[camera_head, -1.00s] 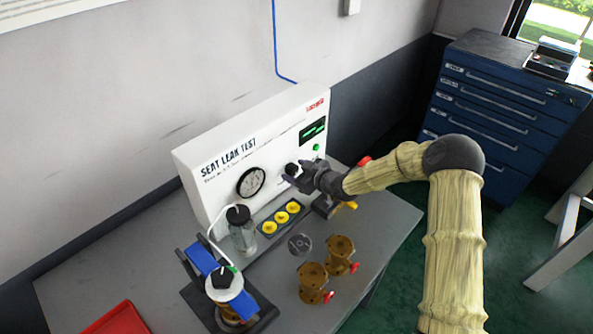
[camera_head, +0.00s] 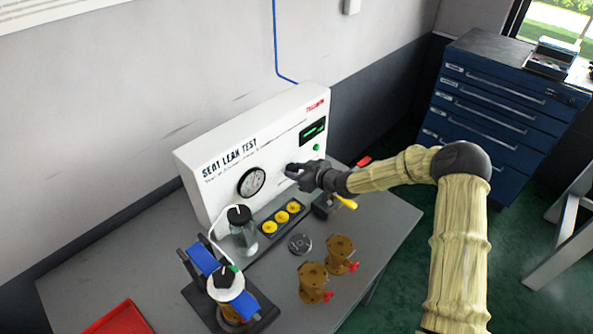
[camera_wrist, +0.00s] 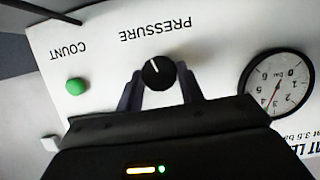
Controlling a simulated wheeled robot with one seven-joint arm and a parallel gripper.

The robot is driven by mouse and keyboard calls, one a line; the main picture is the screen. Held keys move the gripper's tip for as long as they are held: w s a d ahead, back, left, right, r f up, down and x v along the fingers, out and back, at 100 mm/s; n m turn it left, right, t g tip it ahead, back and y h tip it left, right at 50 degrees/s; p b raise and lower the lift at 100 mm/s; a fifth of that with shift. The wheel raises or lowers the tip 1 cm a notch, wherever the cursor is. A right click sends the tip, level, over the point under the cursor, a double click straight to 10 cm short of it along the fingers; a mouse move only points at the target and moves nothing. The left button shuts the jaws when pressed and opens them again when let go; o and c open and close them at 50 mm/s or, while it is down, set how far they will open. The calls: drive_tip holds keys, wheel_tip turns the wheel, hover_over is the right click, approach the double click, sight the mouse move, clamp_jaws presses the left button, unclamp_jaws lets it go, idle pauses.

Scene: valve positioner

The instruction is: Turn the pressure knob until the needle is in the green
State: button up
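The black pressure knob (camera_wrist: 158,73) is on the white seat leak test panel (camera_head: 228,183), under the upside-down PRESSURE label in the wrist view. Its white pointer mark shows near its top. My gripper (camera_wrist: 160,80) has one finger on each side of the knob, close to it. The fingers look apart, and I cannot see them touching it. In the head view my gripper (camera_head: 293,172) is at the panel and hides the knob. The round gauge (camera_wrist: 277,84) is to the right of the knob in the wrist view.
A green COUNT button (camera_wrist: 76,86) sits left of the knob in the wrist view. On the bench are a glass jar (camera_head: 243,238), a strip of yellow discs (camera_head: 281,217), brass valves (camera_head: 313,281) and a clamp with blue bars (camera_head: 203,258). A red tray (camera_head: 118,318) lies at the front.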

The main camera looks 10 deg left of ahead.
drive_tip(key=o, duration=0.3)
drive_tip(key=shift+w+d, duration=0.1)
drive_tip(key=shift+d, duration=0.1)
drive_tip(key=shift+o, duration=0.5)
drive_tip(key=shift+a, duration=0.1)
drive_tip(key=b+v, duration=0.1)
drive_tip(key=v, duration=1.6)
drive_tip(key=shift+r, duration=0.15)
